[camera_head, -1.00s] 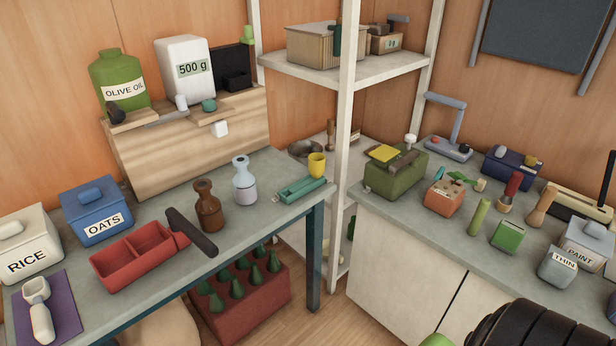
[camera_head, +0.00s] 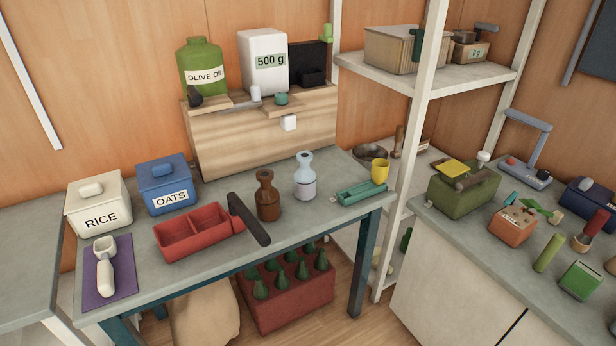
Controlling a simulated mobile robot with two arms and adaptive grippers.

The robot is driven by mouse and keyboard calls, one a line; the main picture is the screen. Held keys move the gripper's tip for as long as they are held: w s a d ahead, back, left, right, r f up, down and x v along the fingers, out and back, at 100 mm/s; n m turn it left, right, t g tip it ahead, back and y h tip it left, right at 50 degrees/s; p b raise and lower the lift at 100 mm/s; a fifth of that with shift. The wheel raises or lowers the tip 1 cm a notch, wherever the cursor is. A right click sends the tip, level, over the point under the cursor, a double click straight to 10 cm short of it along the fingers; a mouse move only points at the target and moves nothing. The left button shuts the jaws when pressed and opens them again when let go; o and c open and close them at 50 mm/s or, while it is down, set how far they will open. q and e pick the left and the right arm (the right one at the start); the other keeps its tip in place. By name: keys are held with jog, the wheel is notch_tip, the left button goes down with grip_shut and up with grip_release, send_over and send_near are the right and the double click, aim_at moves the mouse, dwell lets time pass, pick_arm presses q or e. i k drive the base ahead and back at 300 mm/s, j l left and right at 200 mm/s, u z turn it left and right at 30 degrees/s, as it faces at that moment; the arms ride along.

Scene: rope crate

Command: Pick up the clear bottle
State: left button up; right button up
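The clear bottle (camera_head: 305,178) stands upright on the grey table (camera_head: 240,255), towards its right end. It is pale bluish, with a narrow neck and a white label band. A brown bottle (camera_head: 267,197) stands just to its left, a little nearer. A teal tray (camera_head: 361,193) lies to its right, with a yellow cup (camera_head: 380,171) behind the tray. Neither of my grippers shows in the head view.
A red divided tray (camera_head: 198,232) with a dark-handled tool (camera_head: 249,219) stands left of the bottles. A wooden riser (camera_head: 235,139) stands behind. A white shelf post (camera_head: 411,170) rises at the right. A red crate (camera_head: 290,304) of green bottles sits below.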

aim_at(304, 177)
jog(key=i+l+u, duration=0.1)
jog(key=i, duration=0.3)
jog(key=i+l+u, duration=0.1)
jog(key=i+l, duration=0.15)
jog(key=i+l+u, duration=0.1)
jog(key=i, duration=0.4)
jog(key=l, duration=0.1)
